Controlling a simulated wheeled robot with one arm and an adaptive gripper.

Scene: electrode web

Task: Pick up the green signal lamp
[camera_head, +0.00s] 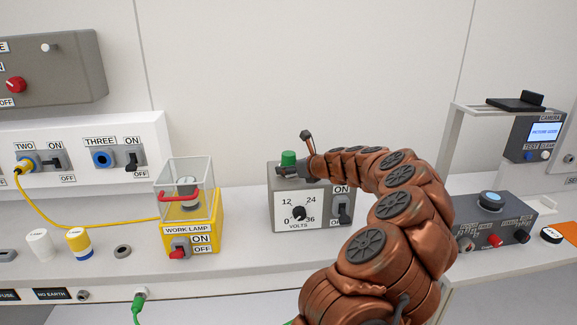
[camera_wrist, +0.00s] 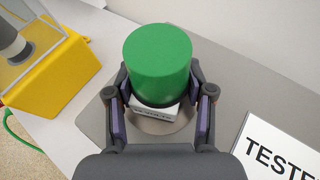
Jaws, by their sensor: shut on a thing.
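The green signal lamp (camera_head: 288,158) is a short green cylinder on top of the grey volts box (camera_head: 312,215) in the head view. In the wrist view the lamp (camera_wrist: 158,62) stands between the fingers, with a white labelled base under its green cap. My gripper (camera_head: 290,172) reaches in from the right at the box top. In the wrist view my gripper (camera_wrist: 160,108) has a finger on each side of the lamp's lower part and is shut on it. The lamp is above a round ring on the grey surface; I cannot tell whether its base touches it.
The yellow work lamp box (camera_head: 190,235) with a clear cover stands left of the volts box. A dark grey box (camera_head: 495,220) with a blue-topped button stands to the right. A yellow cable (camera_head: 60,210) runs along the left. The bench between the two left boxes is clear.

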